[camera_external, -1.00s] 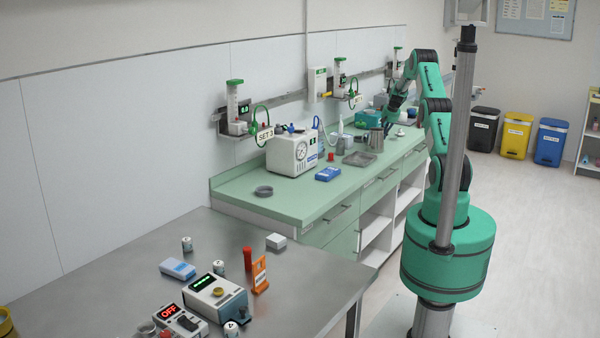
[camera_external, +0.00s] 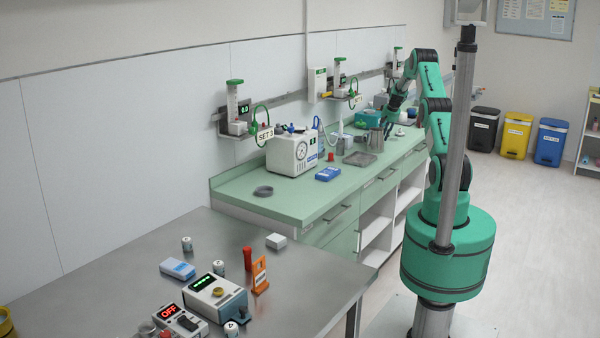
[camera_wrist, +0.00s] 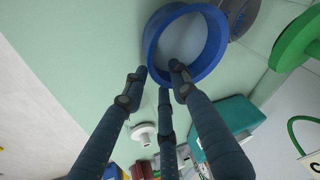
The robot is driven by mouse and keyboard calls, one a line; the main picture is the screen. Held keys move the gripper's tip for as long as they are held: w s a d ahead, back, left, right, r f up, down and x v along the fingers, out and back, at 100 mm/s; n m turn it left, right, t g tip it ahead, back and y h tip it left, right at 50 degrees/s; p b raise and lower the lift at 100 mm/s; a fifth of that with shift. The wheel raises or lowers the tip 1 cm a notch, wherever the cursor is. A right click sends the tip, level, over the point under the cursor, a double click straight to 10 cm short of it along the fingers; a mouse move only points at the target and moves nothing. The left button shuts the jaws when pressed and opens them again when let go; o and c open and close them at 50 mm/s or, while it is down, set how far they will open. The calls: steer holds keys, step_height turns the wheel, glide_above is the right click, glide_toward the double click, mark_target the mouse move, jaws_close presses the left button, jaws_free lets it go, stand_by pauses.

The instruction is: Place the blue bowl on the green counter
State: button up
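The blue bowl (camera_wrist: 151,42) is at the top of the wrist view, seen against the green counter (camera_wrist: 75,45). Whether it rests on the counter or is a little above it, I cannot tell. My gripper (camera_wrist: 160,77) has its three dark fingertips apart at the bowl's near rim. One tip overlaps the rim; the others are just outside it. Contact is unclear. In the external view my gripper (camera_external: 389,123) is low over the far part of the green counter (camera_external: 295,204). The bowl cannot be made out there.
A metal jug (camera_external: 376,140), a grey tray (camera_external: 359,159), a teal box (camera_external: 368,118) and a white machine (camera_external: 292,153) stand on the counter. A blue device (camera_external: 328,174) and a grey ring-shaped dish (camera_external: 263,191) lie nearer. The counter's front left is mostly bare.

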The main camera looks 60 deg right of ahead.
steer(key=p+v, duration=0.2)
steer(key=v, duration=0.9)
steer(key=shift+r, duration=0.35)
steer(key=shift+a, duration=0.15)
stand_by(0.3)
